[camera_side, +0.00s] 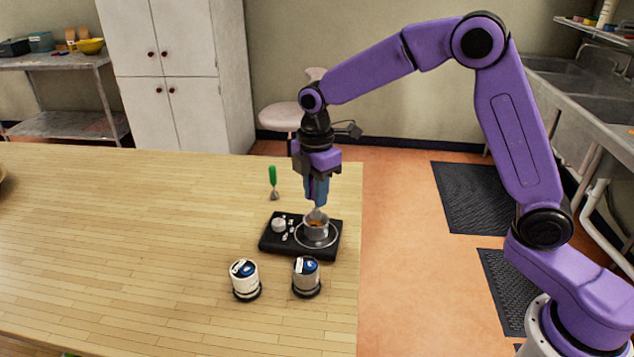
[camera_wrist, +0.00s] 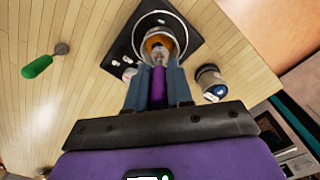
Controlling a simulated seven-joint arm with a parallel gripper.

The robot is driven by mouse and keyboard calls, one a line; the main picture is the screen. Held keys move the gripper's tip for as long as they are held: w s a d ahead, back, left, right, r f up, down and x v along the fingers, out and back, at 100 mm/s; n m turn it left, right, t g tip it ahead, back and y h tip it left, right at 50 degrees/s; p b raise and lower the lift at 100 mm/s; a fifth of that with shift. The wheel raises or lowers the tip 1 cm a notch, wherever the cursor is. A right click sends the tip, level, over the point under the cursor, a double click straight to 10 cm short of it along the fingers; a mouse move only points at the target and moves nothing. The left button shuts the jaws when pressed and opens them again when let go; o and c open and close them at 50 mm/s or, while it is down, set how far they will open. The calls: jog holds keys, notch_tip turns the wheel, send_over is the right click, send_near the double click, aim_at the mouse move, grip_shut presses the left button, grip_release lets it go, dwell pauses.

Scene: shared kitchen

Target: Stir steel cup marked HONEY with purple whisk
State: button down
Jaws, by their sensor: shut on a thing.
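A small steel cup (camera_side: 316,229) stands on a black hot plate (camera_side: 270,243) near the table's right edge, with something orange-brown inside. No HONEY marking is readable. My gripper (camera_side: 317,198) points down just above the cup and is shut on the purple whisk (camera_wrist: 158,85), whose handle lies between the blue fingers. In the side view the fingers mostly hide the handle, and a pale whisk end reaches into the cup mouth. In the wrist view the cup (camera_wrist: 172,31) is beyond the fingertips, with the whisk's tip at or inside its rim.
A white canister (camera_side: 244,284) and a grey canister (camera_side: 307,282) stand in front of the hot plate. A green-handled utensil (camera_side: 273,178) is behind it to the left. A small whitish knob-like item (camera_side: 278,225) is on the plate's left part.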

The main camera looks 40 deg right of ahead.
aim_at(314, 213)
jog(key=shift+f, duration=1.9)
notch_tip(314, 213, up, 5)
jog(key=shift+r, duration=0.1)
jog(key=shift+w+a, duration=0.2)
jog(key=shift+a, duration=0.05)
notch_tip(314, 213, down, 5)
jog(key=shift+f, duration=0.15)
jog(key=shift+s+a, duration=0.1)
jog(key=shift+s, duration=0.15)
